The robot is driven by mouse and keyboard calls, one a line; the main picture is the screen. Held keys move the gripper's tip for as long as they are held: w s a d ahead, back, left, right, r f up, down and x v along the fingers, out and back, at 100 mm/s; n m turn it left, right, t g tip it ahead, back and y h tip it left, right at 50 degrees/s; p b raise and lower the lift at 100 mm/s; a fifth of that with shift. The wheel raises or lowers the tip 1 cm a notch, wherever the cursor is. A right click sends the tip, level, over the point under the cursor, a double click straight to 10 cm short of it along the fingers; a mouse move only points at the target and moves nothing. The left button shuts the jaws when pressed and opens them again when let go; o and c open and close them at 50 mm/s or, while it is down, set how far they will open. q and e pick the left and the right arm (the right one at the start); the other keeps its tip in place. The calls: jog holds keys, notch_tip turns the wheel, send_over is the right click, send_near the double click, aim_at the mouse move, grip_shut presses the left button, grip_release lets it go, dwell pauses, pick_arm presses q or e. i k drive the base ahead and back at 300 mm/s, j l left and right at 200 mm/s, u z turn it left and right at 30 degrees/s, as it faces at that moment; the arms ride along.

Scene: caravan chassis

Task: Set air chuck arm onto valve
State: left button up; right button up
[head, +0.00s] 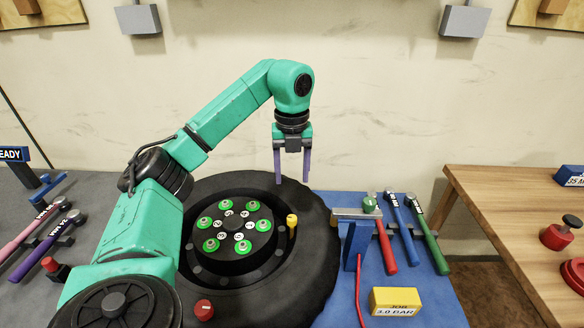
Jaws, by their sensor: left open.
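My left gripper (292,178) points down with its two purple fingers apart and empty, above the far right part of the black tyre (318,235). The valve (292,228) is a small yellow-topped stem standing on the wheel, right of the hub. What looks like the air chuck arm (345,213) is a grey bar with a green knob (369,204), on a blue post (354,248) right of the tyre. The bar's left end is near the tyre's right edge, apart from the valve. A red hose (360,290) runs down from the post. My right gripper is not in view.
The hub (232,262) carries several green-ringed nuts. Red, blue and green-handled hammers (428,240) lie right of the post. A yellow box (395,301) reads "3.0 BAR". A red cap (203,309) sits near the tyre's front. A wooden table (500,215) stands at right.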

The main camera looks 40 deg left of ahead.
aim_at(369, 212)
jog(key=k+l, duration=1.2)
jog(key=l, duration=0.15)
